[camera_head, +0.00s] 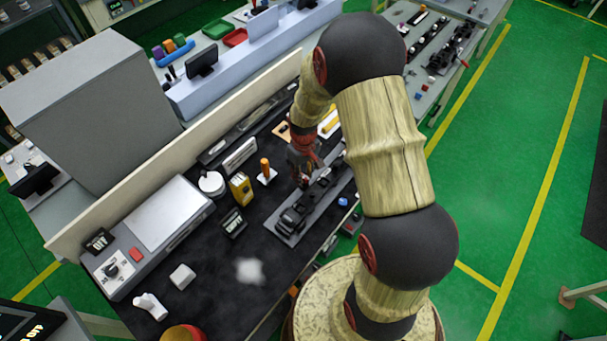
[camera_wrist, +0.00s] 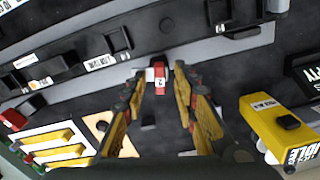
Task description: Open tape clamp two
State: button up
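The red clamp (camera_wrist: 159,76) with a white label reading "2" stands at the near edge of the grey rail (camera_wrist: 190,52) in the wrist view. My gripper (camera_wrist: 159,71) has its two yellow and black fingers spread, one on each side of the red clamp. A dark gap shows between each finger and the clamp, so it looks open and not holding. I cannot tell its height over the clamp. In the head view my gripper (camera_head: 302,162) is over the black bench, and my arm hides part of the rail (camera_head: 283,232); the clamp cannot be made out there.
Black blocks (camera_wrist: 117,43) stand along the rail. A yellow labelled box (camera_wrist: 282,128) is at right in the wrist view. A white tray with yellow strips (camera_wrist: 62,150) and an orange board (camera_wrist: 124,147) lie at lower left. A grey machine (camera_head: 155,222) stands on the bench's left.

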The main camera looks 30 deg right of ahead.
aim_at(304, 177)
jog(key=shift+r, duration=0.15)
notch_tip(304, 177, up, 12)
dwell(0.5)
dwell(0.4)
jog(key=s+a+r+t+b, duration=0.2)
jog(key=s+a+r+b, duration=0.1)
jog(key=s, duration=0.3)
jog(key=s+a+r+m+t+b, duration=0.1)
jog(key=s+a+r+b, duration=0.2)
jog(key=s, duration=0.4)
jog(key=s+a+r+t+b, duration=0.2)
jog(key=s+a+r+b, duration=0.2)
jog(key=s+r+b, duration=0.1)
jog(key=shift+s+r+m+t+b, duration=0.3)
jog(key=shift+s+b, duration=0.45)
jog(key=shift+s, duration=0.15)
